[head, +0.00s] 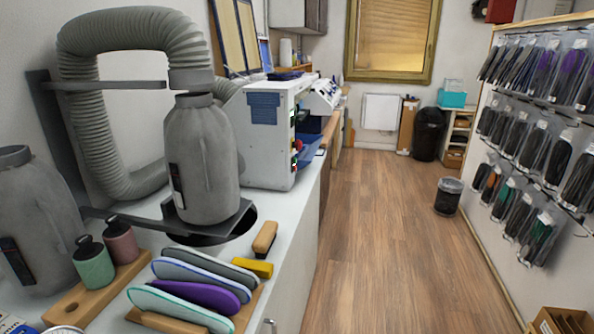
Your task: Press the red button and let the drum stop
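A white machine (268,140) with a blue label stands on the left bench, seen at an angle. Its narrow right side carries small controls. A small red part (297,145) sits there, and a green part shows above it; the red part looks like the button, but it is too small to be sure. A blue part (308,150) juts out at the machine's right side. I cannot make out the drum or whether it turns. My gripper is not in view.
A grey canister (203,160) with a ribbed hose (130,35) stands in a bracket before the machine. Insoles (200,298) in a wooden rack, a brush (265,238) and a yellow block (252,267) lie nearer. The wooden floor (380,240) right of the bench is clear; packets hang on the right wall.

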